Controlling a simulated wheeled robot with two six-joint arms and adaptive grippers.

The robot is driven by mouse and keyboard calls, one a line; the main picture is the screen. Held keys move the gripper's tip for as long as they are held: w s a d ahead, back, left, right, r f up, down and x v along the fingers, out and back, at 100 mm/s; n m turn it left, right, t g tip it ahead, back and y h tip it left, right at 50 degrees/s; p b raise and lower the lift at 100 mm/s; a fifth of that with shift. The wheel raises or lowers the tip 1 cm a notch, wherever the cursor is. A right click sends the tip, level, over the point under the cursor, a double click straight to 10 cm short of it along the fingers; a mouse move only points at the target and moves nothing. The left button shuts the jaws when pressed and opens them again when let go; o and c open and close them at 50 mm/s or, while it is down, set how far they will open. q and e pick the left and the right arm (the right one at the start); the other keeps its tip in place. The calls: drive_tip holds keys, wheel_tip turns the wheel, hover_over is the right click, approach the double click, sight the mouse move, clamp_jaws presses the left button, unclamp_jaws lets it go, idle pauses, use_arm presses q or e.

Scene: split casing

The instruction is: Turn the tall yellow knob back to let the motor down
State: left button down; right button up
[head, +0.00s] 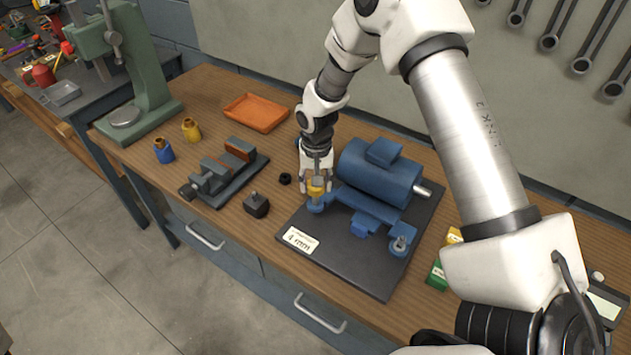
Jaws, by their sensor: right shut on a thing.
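The blue motor (378,174) sits on a blue mount on a dark base plate (345,265), its silver shaft pointing right. The yellow knob (316,188) stands at the left corner of the mount. My right gripper (316,184) reaches down from above and is shut on the yellow knob, covering part of it. A silver post (400,243) rises from a blue foot at the mount's front right. My left gripper is not in view.
A grey vise (222,174), black block (256,205), small black ring (285,178) and orange tray (256,112) lie left of the plate. Blue (163,151) and yellow (191,130) bottles stand farther left. Green and yellow boxes (438,275) stand right of the plate.

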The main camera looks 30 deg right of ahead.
drive_tip(key=shift+f+n, duration=0.1)
drive_tip(key=shift+n, duration=0.4)
drive_tip(key=o, duration=1)
drive_tip(key=shift+o, duration=0.8)
drive_tip(key=shift+w, duration=0.15)
wheel_tip(320, 180, up, 12)
drive_tip(key=shift+d+f, duration=0.1)
drive_tip(key=shift+d, duration=0.05)
